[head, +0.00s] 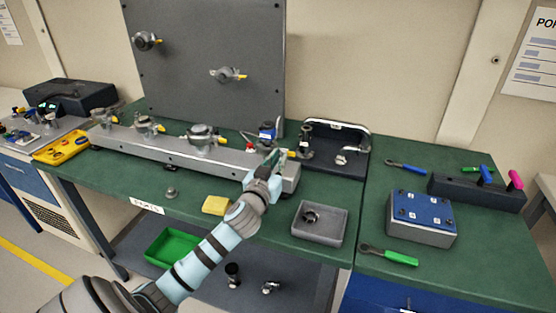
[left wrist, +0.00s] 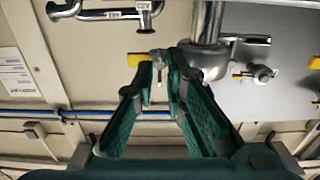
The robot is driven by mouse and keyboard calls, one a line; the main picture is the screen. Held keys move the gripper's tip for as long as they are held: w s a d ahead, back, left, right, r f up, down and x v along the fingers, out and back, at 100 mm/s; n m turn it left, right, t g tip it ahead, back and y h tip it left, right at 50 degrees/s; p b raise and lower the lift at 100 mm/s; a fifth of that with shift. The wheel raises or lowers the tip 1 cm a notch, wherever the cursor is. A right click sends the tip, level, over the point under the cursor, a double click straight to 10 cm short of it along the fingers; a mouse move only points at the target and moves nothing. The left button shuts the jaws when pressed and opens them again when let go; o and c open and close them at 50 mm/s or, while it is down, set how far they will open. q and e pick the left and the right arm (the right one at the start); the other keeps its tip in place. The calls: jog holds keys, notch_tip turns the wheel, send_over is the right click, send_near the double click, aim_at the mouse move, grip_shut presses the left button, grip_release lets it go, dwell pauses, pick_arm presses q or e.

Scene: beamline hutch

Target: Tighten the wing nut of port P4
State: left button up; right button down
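A long grey manifold (head: 165,147) lies on the green bench with several metal ports along it; I cannot read which is P4. My left gripper (head: 272,163) is at its right end, by a yellow tip (head: 291,153). In the left wrist view the fingers (left wrist: 160,72) converge on a small grey metal wing nut (left wrist: 158,66), which appears pinched between the fingertips. A yellow piece (left wrist: 137,59) sticks out just left of them, and a metal pipe with a clamp ring (left wrist: 204,62) is to the right. My right gripper is not in view.
A grey upright panel (head: 205,60) with two clamped ports stands behind. A grey tray (head: 320,236) holding a dark ring, a yellow sponge (head: 216,205) and a metal-handled rack (head: 336,160) are near. At right are a blue-topped box (head: 424,212) and a green-handled wrench (head: 400,257).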

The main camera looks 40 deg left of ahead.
pick_arm(q)
grip_shut()
jog(key=shift+m, duration=0.4)
jog(key=shift+d+f+m+p, duration=0.15)
jog(key=shift+m+p, duration=1.2)
jog(key=shift+m, duration=2.6)
jog(key=shift+a+f+m+p, duration=0.15)
jog(key=shift+m+p, duration=1.2)
jog(key=shift+m, duration=2.65)
jog(key=shift+d+f+m+p, duration=0.15)
jog(key=shift+m+p, duration=1.2)
jog(key=shift+m, duration=2.6)
